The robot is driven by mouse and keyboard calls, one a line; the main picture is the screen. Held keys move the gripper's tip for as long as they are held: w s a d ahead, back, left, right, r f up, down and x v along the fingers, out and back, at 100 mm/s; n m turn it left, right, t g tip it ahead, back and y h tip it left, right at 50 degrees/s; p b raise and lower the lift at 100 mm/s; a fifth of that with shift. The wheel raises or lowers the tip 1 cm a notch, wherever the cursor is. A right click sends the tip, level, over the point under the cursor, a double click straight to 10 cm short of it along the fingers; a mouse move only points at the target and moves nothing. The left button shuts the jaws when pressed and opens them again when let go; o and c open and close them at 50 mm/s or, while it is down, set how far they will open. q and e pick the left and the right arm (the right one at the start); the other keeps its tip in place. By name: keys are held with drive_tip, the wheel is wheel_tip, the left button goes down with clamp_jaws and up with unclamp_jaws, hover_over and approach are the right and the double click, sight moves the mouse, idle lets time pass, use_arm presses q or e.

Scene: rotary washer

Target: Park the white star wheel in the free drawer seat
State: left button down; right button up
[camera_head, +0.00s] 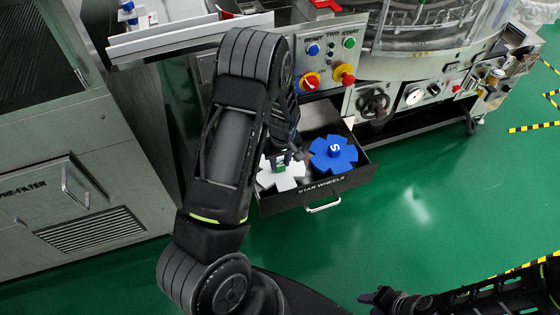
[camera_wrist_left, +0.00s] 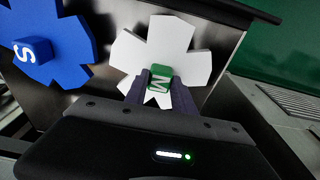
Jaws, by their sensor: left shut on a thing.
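The white star wheel (camera_head: 286,180) has a green hub marked M and is at the left part of the open drawer (camera_head: 323,188) labelled STAR WHEELS. It also shows in the left wrist view (camera_wrist_left: 146,52). My left gripper (camera_head: 284,158) is shut on the green hub, its two fingers on either side (camera_wrist_left: 160,82). The wheel looks roughly flat; I cannot tell whether it touches the drawer floor. A blue star wheel (camera_head: 345,158) with a hub marked S sits beside it on the right. My right gripper (camera_head: 372,298) is low at the bottom right, away from the drawer; its fingers are unclear.
A control panel (camera_head: 328,62) with buttons and a red-yellow knob stands above the drawer. A grey PRE-FILTER cabinet (camera_head: 90,150) is at the left. A handwheel (camera_head: 373,102) and gauge are on the machine. The green floor (camera_head: 430,190) to the right is clear.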

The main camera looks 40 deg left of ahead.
use_arm(q)
drive_tip(key=c, duration=1)
unclamp_jaws()
drive_tip(key=shift+o, duration=0.2)
drive_tip(key=r, duration=0.7)
drive_tip(key=shift+s+d+r+p, duration=0.25)
drive_tip(key=shift+d+r+p, duration=0.05)
drive_tip(key=shift+d+r, duration=0.1)
drive_tip(key=shift+f, duration=0.1)
